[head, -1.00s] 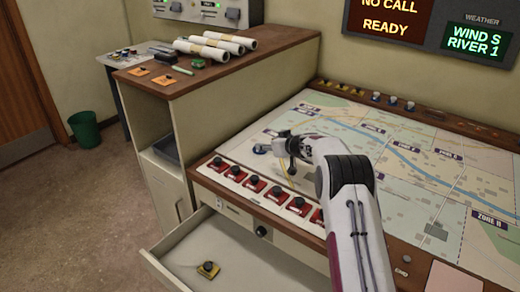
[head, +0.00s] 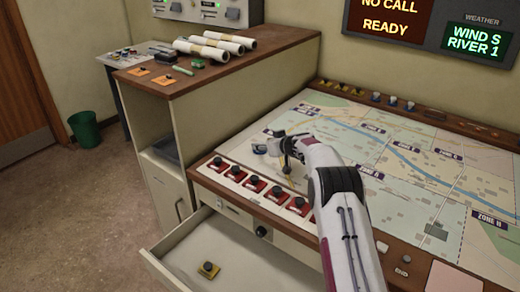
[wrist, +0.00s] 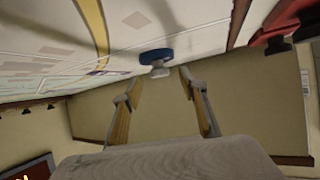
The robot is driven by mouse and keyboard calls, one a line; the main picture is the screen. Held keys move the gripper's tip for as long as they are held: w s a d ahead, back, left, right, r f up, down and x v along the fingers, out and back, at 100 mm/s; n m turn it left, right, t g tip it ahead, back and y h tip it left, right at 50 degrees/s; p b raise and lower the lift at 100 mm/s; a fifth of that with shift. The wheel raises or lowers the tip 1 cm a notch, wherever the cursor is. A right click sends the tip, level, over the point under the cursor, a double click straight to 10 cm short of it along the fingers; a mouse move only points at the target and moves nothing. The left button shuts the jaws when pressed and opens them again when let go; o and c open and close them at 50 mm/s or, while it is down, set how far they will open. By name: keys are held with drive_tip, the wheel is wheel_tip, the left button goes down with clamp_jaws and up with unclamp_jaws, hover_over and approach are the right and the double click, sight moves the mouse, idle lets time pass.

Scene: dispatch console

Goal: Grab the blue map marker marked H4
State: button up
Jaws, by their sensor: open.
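A blue map marker (head: 259,149) with a pale knob stands on the left part of the map table, just left of my gripper (head: 277,148) in the head view. In the wrist view the blue marker (wrist: 156,57) shows its blue disc against the map and its pale knob towards me. My gripper (wrist: 160,76) is open there, with the knob near the gap between its fingertips. I cannot tell whether any finger touches it. No H4 label is readable on it.
Several red-based markers (head: 254,186) line the front edge of the map table. More blue markers (head: 392,101) and yellow ones stand along the back ledge. A wooden-topped cabinet (head: 245,52) rises at the left.

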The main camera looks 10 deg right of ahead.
drive_tip(key=shift+x, duration=1.05)
drive_tip(key=shift+w, duration=0.1)
drive_tip(key=c, duration=1.2)
